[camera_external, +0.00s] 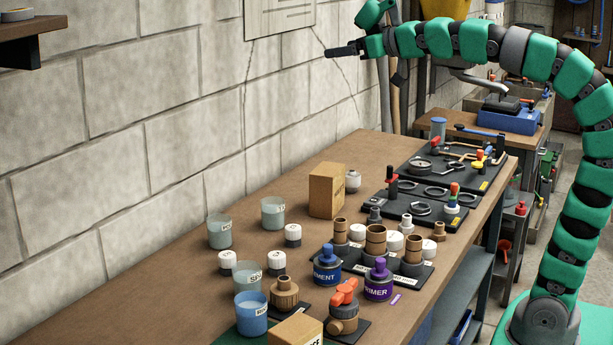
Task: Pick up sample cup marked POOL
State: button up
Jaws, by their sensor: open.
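Several small sample cups stand at the near left of the bench. One greyish cup (219,236) is nearest the wall, another (273,216) is to its right, and a third (250,281) is nearer the front. A blue cup (250,318) stands closest to the camera. Their labels are small and partly turned away, so I cannot tell surely which reads POOL. My gripper (334,52) is high above the bench near the wall, pointing left, open and empty. It is well away from the cups.
White-capped jars (228,262) stand close among the cups. Cement (327,270) and primer (378,284) cans, fittings and an orange-handled valve (343,309) are to the right. A cardboard box (327,189) stands behind. The bench's left side (150,300) is bare.

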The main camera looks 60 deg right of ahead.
aim_at(229, 220)
jog(key=w+f+n+y+p, duration=0.2)
jog(key=w+f+n+p, duration=0.15)
jog(key=w+f, duration=1.5)
jog(key=w+a+f+n+g+y+p, duration=0.15)
jog(key=a+f, duration=0.25)
jog(key=f, duration=0.7)
jog(key=a+f+g+y+p, duration=0.1)
jog(key=a+f+g+y, duration=0.15)
jog(key=f, duration=0.85)
jog(key=shift+t, duration=0.6)
jog(key=shift+a+r+x, duration=0.1)
jog(key=shift+a+x, duration=0.05)
jog(key=shift+x, duration=1.25)
jog(key=shift+a+r+x, duration=0.1)
jog(key=shift+a+x, duration=0.05)
jog(key=shift+x, duration=1.25)
jog(key=shift+a+x, duration=0.15)
jog(key=shift+x, duration=3.8)
jog(key=shift+f, duration=0.1)
jog(key=c, duration=1.2)
